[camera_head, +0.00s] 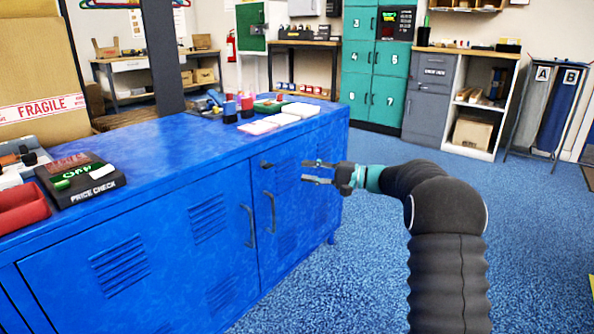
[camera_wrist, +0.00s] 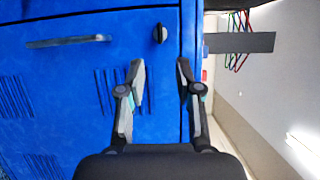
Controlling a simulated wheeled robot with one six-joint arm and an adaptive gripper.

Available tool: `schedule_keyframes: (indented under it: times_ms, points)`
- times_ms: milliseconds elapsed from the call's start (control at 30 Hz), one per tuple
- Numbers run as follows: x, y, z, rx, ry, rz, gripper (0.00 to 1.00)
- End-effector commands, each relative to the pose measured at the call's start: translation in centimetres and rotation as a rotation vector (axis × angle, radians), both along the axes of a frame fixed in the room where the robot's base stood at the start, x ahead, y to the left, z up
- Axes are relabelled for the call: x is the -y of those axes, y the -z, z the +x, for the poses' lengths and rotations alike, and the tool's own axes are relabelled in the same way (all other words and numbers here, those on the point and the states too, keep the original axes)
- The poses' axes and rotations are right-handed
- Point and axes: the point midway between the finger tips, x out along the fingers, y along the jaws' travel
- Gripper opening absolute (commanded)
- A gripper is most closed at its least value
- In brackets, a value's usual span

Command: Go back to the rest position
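My gripper (camera_head: 319,173) is open and empty. In the head view it points left, in front of the right part of the blue cabinet (camera_head: 170,232). In the wrist view my gripper (camera_wrist: 160,78) shows two spread fingers with nothing between them. The cabinet's blue door (camera_wrist: 60,90) fills the left of the wrist view, with a handle (camera_wrist: 68,41) and a dark knob (camera_wrist: 160,33). The doors look shut. I cannot tell whether a fingertip touches the cabinet.
A price check device (camera_head: 80,180), a red tray (camera_head: 22,206) and a FRAGILE carton (camera_head: 35,75) are at the cabinet top's left. Pads, cups and small items lie at its far end. Green lockers (camera_head: 375,70) stand behind. Blue floor (camera_head: 350,270) right of the cabinet is clear.

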Motion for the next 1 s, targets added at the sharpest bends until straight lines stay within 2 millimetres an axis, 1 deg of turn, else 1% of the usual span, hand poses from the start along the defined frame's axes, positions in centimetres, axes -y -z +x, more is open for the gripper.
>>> schedule_keyframes:
  times_ms: [100,433,533,567,633,767,800,867,900,967,1000]
  points:
    - [0.6,0.0,-0.2,0.0,0.001,0.0,0.34]
    - [0.7,0.0,-0.2,-0.002,0.0,0.001,0.34]
    - [0.8,0.4,0.1,-0.042,0.015,-0.005,0.34]
    - [0.8,0.9,0.1,-0.061,0.018,-0.025,0.34]
    - [0.8,3.2,-0.2,-0.12,0.021,-0.079,0.34]
    - [1.0,8.2,-1.8,-0.242,0.016,-0.194,0.34]
    - [1.2,9.6,-2.7,-0.28,0.014,-0.239,0.34]
    - [1.5,11.2,-4.3,-0.326,0.01,-0.311,0.34]
    - [1.7,11.9,-5.5,-0.353,0.006,-0.36,0.34]
    - [2.0,12.6,-7.5,-0.385,0.001,-0.436,0.34]
    - [2.2,12.9,-8.9,-0.401,-0.002,-0.491,0.34]
